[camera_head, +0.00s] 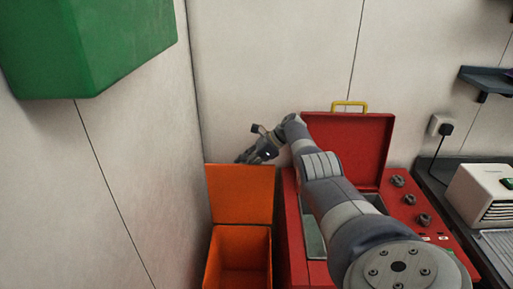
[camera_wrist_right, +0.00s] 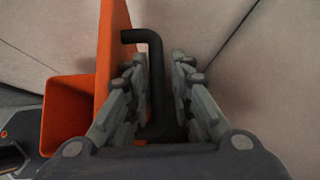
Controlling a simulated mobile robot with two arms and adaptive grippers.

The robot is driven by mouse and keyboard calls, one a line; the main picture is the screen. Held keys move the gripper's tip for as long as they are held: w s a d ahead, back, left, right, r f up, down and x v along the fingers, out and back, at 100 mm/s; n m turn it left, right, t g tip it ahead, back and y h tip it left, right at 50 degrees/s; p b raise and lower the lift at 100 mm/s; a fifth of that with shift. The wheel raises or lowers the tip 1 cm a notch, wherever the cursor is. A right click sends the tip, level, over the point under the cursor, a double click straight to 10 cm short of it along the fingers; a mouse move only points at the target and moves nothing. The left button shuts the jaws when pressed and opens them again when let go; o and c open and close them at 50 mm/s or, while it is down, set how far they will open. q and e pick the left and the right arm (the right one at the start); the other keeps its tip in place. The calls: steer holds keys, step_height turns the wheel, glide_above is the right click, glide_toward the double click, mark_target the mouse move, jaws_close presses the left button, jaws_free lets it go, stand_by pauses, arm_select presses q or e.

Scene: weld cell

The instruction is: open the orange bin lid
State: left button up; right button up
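The orange bin (camera_head: 211,262) stands at the lower middle of the head view, its mouth uncovered and its inside showing. Its orange lid (camera_head: 240,193) stands upright at the back of the bin. In the right wrist view, the lid (camera_wrist_right: 113,45) is seen edge-on beside the orange bin (camera_wrist_right: 70,105). A black bent handle (camera_wrist_right: 155,70) sticks out from the lid. My right gripper (camera_wrist_right: 159,62) has its fingers parted, with the handle between them, close to the left finger. My right gripper also shows behind the lid (camera_head: 258,150). My left gripper is not in view.
A red case with a raised lid (camera_head: 350,140) and black knobs stands right of the bin, under my right arm. A green box (camera_head: 90,45) hangs at upper left. Walls stand close behind and left of the bin. A white device (camera_head: 485,195) sits at far right.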

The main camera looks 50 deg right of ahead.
steer(key=v, duration=1.1)
steer(key=shift+d, duration=0.25)
steer(key=shift+a, duration=0.1)
